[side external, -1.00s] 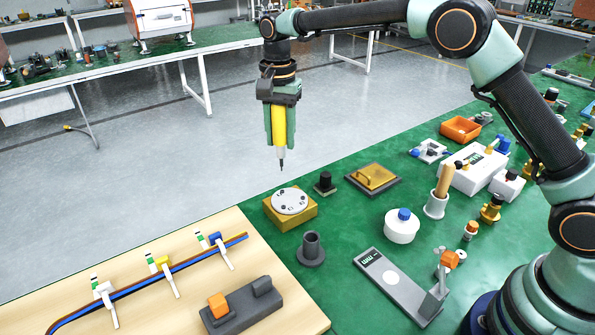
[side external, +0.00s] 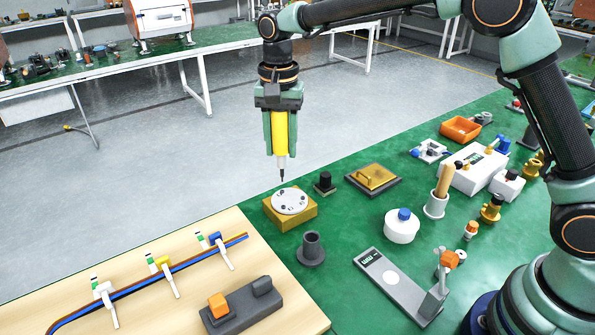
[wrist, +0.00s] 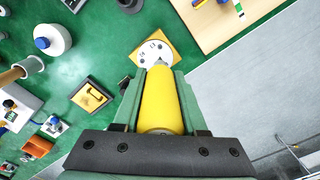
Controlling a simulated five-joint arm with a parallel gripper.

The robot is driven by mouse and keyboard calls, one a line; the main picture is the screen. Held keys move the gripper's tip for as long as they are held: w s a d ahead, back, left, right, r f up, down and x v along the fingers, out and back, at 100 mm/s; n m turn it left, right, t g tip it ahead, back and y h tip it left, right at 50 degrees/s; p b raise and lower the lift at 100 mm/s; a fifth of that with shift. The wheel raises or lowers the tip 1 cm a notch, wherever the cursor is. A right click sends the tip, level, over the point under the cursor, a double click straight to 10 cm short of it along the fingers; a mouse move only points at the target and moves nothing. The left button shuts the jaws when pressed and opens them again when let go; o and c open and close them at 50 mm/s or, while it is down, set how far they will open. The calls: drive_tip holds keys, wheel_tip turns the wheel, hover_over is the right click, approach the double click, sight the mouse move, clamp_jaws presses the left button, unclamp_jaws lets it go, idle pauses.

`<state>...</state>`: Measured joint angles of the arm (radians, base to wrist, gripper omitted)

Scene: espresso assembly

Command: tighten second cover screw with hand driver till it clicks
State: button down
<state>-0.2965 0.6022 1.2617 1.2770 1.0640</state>
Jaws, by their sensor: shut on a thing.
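My gripper (side external: 281,138) is shut on the yellow hand driver (side external: 280,128), which hangs upright with its dark tip pointing down. The driver also fills the middle of the wrist view (wrist: 162,100). Its tip is just above, or touching, the far edge of the round white cover (side external: 290,201); I cannot tell which. The cover has several dark screws or holes and sits on a gold square block (side external: 291,219). In the wrist view the driver and fingers hide part of the cover (wrist: 151,52).
Close by are a black knob on a base (side external: 325,182), a gold plate with a handle (side external: 373,178) and a dark grey hollow holder (side external: 311,248). A white jar (side external: 402,227) stands to the right. A wooden board (side external: 150,270) with cables lies at front left.

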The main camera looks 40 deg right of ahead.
sight(283, 168)
drive_tip(key=shift+f, duration=0.1)
idle(0.3)
drive_tip(key=shift+f, duration=3.05)
drive_tip(key=shift+f, duration=0.35)
drive_tip(key=m, duration=0.6)
drive_tip(key=shift+f, duration=0.15)
drive_tip(key=m, duration=0.5)
drive_tip(key=shift+m, duration=0.3)
drive_tip(key=m, duration=0.5)
drive_tip(key=shift+s+f, duration=0.1)
drive_tip(key=m, duration=0.5)
